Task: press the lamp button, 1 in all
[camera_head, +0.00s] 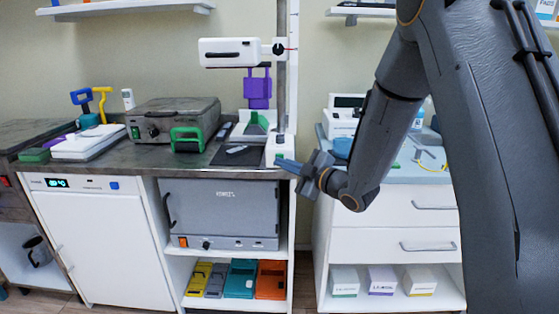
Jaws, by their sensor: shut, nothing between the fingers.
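A white lamp head (229,52) juts left from a grey upright pole (281,100). The pole stands in a white base (283,143) at the right front corner of the dark counter. A small green button-like patch (279,156) shows low on the base's front. My gripper (281,163) is shut and empty, pointing left, with its fingertips at or just in front of the base beside that patch. The fingers partly cover the area, and I cannot tell whether they touch it. I cannot tell whether the lamp is lit.
A white drawer unit (400,215) stands to the right, behind my arm. A narrow gap separates it from the counter.

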